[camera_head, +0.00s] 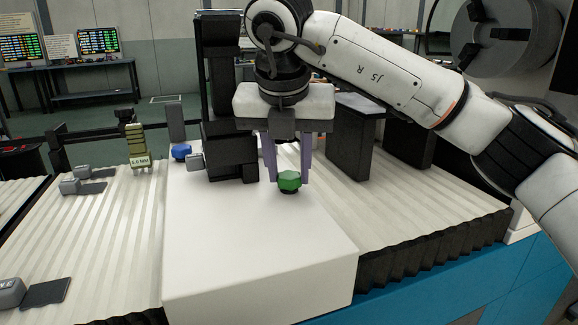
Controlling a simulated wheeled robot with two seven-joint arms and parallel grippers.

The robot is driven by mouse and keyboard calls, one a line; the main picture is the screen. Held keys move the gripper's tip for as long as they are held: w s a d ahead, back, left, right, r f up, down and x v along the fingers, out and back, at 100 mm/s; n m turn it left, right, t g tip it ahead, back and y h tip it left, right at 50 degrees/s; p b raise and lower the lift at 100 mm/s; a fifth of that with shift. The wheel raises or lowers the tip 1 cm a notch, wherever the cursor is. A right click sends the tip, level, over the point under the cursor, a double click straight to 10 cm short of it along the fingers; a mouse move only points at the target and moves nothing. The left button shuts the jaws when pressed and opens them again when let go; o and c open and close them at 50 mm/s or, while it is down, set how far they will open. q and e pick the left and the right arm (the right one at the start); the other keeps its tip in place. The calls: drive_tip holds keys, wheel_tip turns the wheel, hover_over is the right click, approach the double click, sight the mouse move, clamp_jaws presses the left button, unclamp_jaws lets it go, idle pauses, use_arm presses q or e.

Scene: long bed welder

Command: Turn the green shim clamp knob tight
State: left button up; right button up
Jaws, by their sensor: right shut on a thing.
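The green shim clamp knob (289,181) sits on a dark base on the white block (250,270), near the middle of the head view. My right gripper (288,176) points down from above, its two purple fingers on either side of the knob. It is shut on the knob, and the knob's front face shows between the fingertips. The knob's far side is hidden. My left gripper is not in the view.
A blue knob (181,151) and a grey block are at the back left of the white block. A black upright fixture (229,150) stands close left of my right gripper. A labelled yellow-green stack (138,148) stands on the ribbed cover. The white block's front is clear.

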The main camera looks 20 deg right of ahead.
idle(0.3)
drive_tip(key=o, duration=1)
drive_tip(key=shift+o, duration=0.2)
drive_tip(key=p+v, duration=0.2)
drive_tip(key=v, duration=0.8)
drive_tip(key=shift+s+r, duration=0.1)
